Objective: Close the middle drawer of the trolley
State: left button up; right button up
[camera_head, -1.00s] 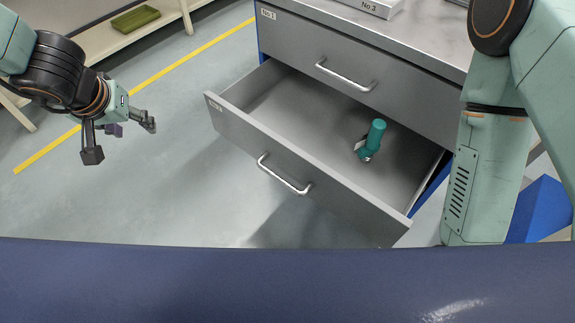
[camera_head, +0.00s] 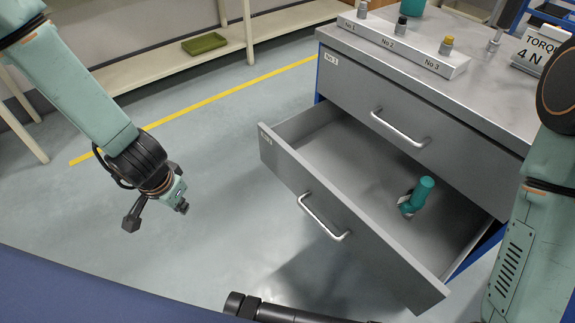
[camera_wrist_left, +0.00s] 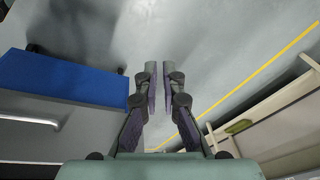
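The trolley's middle drawer (camera_head: 325,220) is pulled well out below the shut top drawer (camera_head: 400,120). Its silver bar handle (camera_head: 322,218) is on the grey front. The bottom drawer is hidden.
The trolley top (camera_head: 480,95) holds a numbered block (camera_head: 400,45) and a torque sign (camera_head: 542,50). A shelf bench (camera_head: 160,70) with a green tray (camera_head: 204,43) stands behind. Floor left of the drawer is clear. A dark jointed part (camera_head: 265,309) crosses the bottom edge.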

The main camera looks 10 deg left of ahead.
pick_arm(q)
jog(key=f+m, duration=0.2)
jog(key=a+f+m+t, duration=0.1)
jog(key=f+m, duration=0.1)
jog(key=m, duration=0.1)
jog(key=shift+s+a+m, duration=0.1)
jog(key=shift+a+m, duration=0.1)
jog(key=shift+m, duration=0.1)
grip_shut()
jog(key=w+d+r+m+t+h, duration=0.2)
jog(key=d+r+m+t+h, duration=0.25)
jog(key=d+m, duration=0.35)
jog(key=w+d+r+m+t+h, duration=0.35)
jog(key=d+m+h, duration=0.25)
jog(key=m, duration=0.4)
jog(key=b, duration=0.5)
send_near(296, 161)
jog(key=x, duration=0.5)
jog(key=shift+s+f, duration=0.1)
jog(key=shift+f, duration=0.2)
jog(key=shift+w+d+r, duration=0.1)
jog(key=shift+w+d, duration=0.3)
jog(key=shift+w, duration=0.2)
jog(key=shift+w+d, duration=0.15)
